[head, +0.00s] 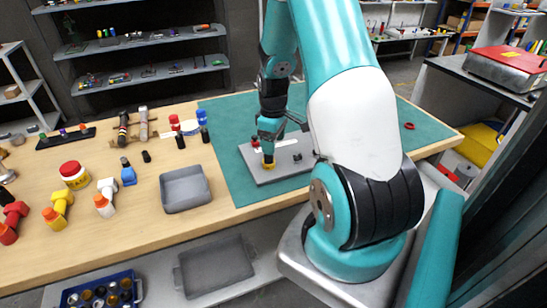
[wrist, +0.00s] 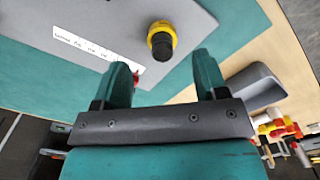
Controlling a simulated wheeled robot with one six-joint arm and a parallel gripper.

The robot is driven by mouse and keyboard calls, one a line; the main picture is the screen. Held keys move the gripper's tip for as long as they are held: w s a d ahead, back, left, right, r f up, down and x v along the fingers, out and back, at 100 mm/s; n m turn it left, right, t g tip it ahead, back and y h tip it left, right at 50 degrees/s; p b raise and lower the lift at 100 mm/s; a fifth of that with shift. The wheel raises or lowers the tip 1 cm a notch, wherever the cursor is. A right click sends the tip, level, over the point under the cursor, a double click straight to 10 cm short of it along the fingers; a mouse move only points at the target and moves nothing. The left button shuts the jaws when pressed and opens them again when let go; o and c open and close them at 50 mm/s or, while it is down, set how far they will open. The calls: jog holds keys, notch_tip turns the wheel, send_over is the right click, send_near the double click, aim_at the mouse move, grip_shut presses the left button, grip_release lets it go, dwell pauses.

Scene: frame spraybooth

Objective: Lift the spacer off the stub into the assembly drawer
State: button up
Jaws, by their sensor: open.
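A yellow ring-shaped spacer (wrist: 154,30) sits around a black stub (wrist: 161,50) on a grey plate (wrist: 105,25) in the wrist view. In the head view the yellow spacer (head: 268,166) is at the plate's front left. My gripper (wrist: 162,62) is open and empty; the spacer lies beyond the gap between its fingertips, apart from both. In the head view my gripper (head: 268,130) hangs just above the plate. A grey open tray (head: 185,206) stands on the table left of the mat, and looks empty. I cannot tell if it is the assembly drawer.
The plate carries a white label (wrist: 97,49), a red part (head: 255,143) and a dark part (head: 297,157). The green mat (head: 235,180) is mostly clear. Bottles and coloured fittings stand left of the tray. Another grey tray (head: 215,265) is on the shelf below.

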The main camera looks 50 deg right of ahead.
aim_at(273, 167)
notch_tip(273, 167, down, 8)
jog(key=shift+p, duration=0.5)
jog(key=c, duration=1)
jog(key=shift+r, duration=0.1)
jog(key=shift+r, duration=0.1)
jog(key=shift+r+p, duration=2.45)
jog(key=shift+r, duration=0.7)
jog(key=shift+f, duration=0.1)
